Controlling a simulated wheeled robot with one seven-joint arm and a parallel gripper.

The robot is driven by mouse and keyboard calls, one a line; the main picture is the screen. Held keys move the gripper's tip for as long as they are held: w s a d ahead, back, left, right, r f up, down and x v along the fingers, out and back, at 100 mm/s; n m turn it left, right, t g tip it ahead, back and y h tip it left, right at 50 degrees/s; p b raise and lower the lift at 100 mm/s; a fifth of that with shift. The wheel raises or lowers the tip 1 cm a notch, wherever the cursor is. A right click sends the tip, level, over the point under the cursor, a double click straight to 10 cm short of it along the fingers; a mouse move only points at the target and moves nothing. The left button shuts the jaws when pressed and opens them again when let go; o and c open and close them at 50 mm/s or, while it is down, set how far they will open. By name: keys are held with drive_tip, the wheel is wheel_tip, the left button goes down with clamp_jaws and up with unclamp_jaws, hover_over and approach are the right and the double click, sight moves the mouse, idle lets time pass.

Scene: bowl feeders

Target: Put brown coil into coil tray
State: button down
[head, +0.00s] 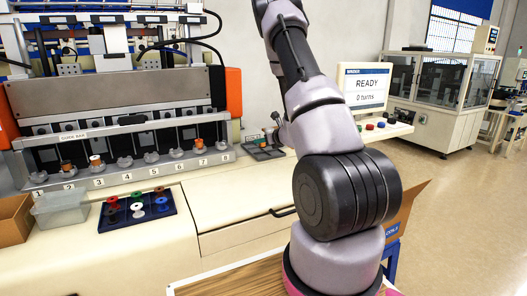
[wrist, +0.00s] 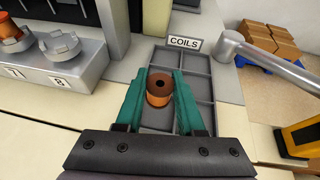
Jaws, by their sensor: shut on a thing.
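The brown coil (wrist: 159,99), a short cylinder with a dark hole in its top, sits between the teal fingers of my gripper (wrist: 160,78) in the wrist view. The gripper is shut on it. The coil is upright and over the grey coil tray (wrist: 197,88), which has several compartments and a COILS sign (wrist: 185,43) at its far edge. I cannot tell whether the coil touches the tray floor. In the head view, my gripper is small and partly hidden by my arm, over the coil tray (head: 277,154).
A winding machine with numbered stations (head: 110,180) stands at the left, with orange coils on some. A dark blue tray of spools (head: 138,215) and a clear bin (head: 60,208) are on the bench. A grey post (wrist: 232,45) stands close right of the tray.

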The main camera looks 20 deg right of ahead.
drive_tip(key=shift+f, duration=2.05)
drive_tip(key=shift+f, duration=0.15)
